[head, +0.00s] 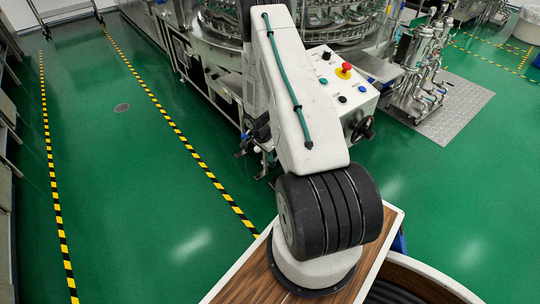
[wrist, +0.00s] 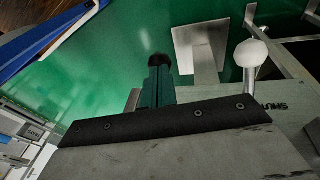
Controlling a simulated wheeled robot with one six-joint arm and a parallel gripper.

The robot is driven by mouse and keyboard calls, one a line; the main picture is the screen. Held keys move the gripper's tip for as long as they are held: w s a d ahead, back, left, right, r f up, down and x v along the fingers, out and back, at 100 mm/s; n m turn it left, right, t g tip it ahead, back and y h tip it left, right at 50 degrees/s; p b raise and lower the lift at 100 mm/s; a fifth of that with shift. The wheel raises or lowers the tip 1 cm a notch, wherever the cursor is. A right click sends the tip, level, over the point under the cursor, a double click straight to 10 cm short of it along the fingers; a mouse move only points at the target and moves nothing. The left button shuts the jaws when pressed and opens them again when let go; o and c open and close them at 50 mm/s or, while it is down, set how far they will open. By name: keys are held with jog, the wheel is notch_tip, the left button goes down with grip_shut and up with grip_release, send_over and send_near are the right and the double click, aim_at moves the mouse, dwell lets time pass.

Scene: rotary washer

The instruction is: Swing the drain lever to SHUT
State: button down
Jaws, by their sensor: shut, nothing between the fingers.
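My gripper (wrist: 160,62) shows in the wrist view as dark green fingers with a black tip, shut and empty. To its right, a white ball knob (wrist: 252,52) on a short metal rod looks like the drain lever. The knob is apart from the fingertips, with a gap of green floor showing between them in the picture. A grey plate with the word SHUT (wrist: 280,106) lies below and right of the knob, and my gripper's body partly covers it. In the head view my arm hides the lever, and the fingers cannot be made out.
The washer's control box (head: 335,80) carries a red emergency button (head: 345,68) and a black handwheel (head: 363,128). A metal foot plate (wrist: 195,50) on a leg stands behind the fingers in the wrist view. Green floor (head: 150,180) at the left is clear.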

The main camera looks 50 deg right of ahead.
jog(key=shift+s+a+f, duration=0.1)
jog(key=shift+s+f, duration=0.1)
jog(key=shift+f, duration=0.2)
jog(key=shift+w+r, duration=0.2)
jog(key=shift+r, duration=0.25)
jog(key=v, duration=1.3)
jog(key=shift+w+a+r, duration=0.3)
jog(key=shift+a+r, duration=0.05)
jog(key=s+a+r+n+t, duration=0.1)
jog(key=s+a+r+n, duration=0.6)
jog(key=a+r, duration=0.4)
jog(key=s+a+r+n+t, duration=0.1)
jog(key=s+a+r+n, duration=0.6)
jog(key=a+r, duration=0.4)
jog(key=s+a+r+n+t+y, duration=0.1)
jog(key=s+a+r+n, duration=0.6)
jog(key=r, duration=1)
jog(key=s+a, duration=0.2)
jog(key=a, duration=0.2)
jog(key=shift+s+r+t, duration=0.2)
jog(key=shift+t, duration=0.2)
